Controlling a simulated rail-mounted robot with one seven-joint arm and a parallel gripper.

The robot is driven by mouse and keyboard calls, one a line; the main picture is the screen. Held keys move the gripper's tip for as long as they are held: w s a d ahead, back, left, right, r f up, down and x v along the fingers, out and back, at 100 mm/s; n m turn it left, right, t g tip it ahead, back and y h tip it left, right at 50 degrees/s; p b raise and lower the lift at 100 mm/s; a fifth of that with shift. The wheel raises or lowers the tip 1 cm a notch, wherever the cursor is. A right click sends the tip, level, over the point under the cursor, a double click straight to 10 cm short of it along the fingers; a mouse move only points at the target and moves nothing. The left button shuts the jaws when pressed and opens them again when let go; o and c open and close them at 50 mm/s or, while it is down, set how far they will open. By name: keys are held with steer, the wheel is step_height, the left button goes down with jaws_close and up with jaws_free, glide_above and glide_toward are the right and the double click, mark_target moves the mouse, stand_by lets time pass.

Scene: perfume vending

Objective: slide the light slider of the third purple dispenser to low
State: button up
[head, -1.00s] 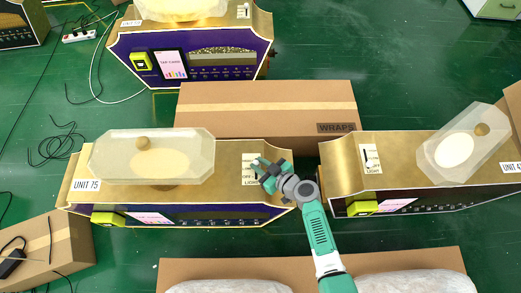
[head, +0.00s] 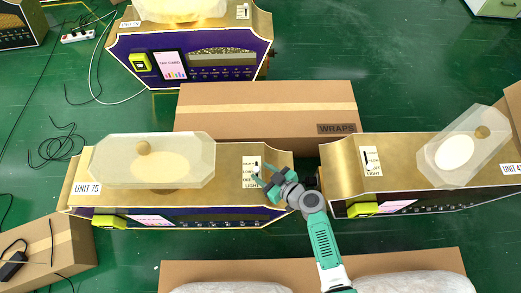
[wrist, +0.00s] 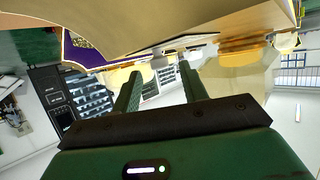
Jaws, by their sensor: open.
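The dispenser marked UNIT 75 (head: 230,165) has a gold top and a dark purple front. Its white light slider plate (head: 248,160) is at the right end of the top. A dark mark, slot or knob, shows in the plate's upper part; the slider's exact setting is too small to read. My gripper (head: 264,181) is open and empty, at the plate's lower right edge. It covers part of the plate. Whether it touches the slider cannot be told. In the wrist view, my two fingers (wrist: 158,85) stand apart, with nothing clear between them.
Another dispenser (head: 400,152) with its own light plate (head: 371,158) stands to the right, across a narrow gap. A purple dispenser (head: 205,70) stands behind. A WRAPS carton (head: 260,105) lies between. An open carton (head: 215,268) is in front. Green floor shows between them.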

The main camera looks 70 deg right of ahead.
steer(key=p+v, duration=0.1)
steer(key=v, duration=0.5)
steer(key=shift+s+a, duration=0.15)
steer(key=shift+a, duration=0.05)
